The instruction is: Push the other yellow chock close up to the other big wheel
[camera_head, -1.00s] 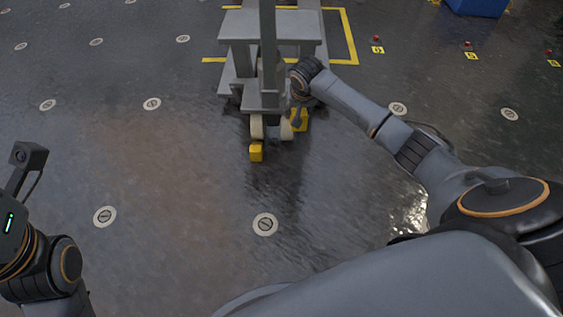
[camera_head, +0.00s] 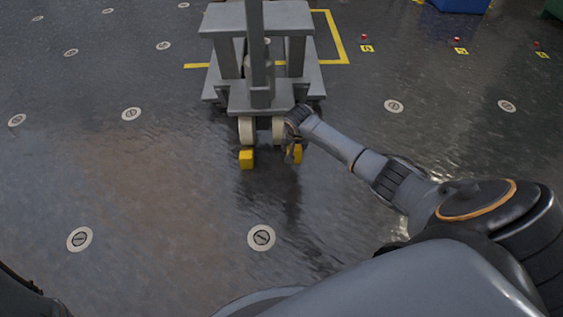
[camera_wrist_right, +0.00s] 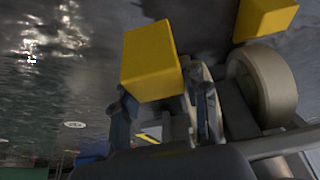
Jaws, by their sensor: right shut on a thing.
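Two big pale wheels stand side by side under the near end of a grey wheeled stand: the left wheel (camera_head: 246,130) and the right wheel (camera_head: 278,130). One yellow chock (camera_head: 246,160) sits on the floor close in front of the left wheel. My right gripper (camera_head: 293,145) is shut on the other yellow chock (camera_head: 298,154), a little nearer and to the right of the right wheel. In the right wrist view the held chock (camera_wrist_right: 150,62) is between the fingers; the free chock (camera_wrist_right: 265,17) is beside a wheel (camera_wrist_right: 268,85). My left gripper is out of view.
The grey stand (camera_head: 265,98) has a tall post and a base above the wheels. A yellow floor line (camera_head: 343,45) runs behind it. A blue box (camera_head: 458,5) is far right. The near floor is open, with round floor discs (camera_head: 261,238).

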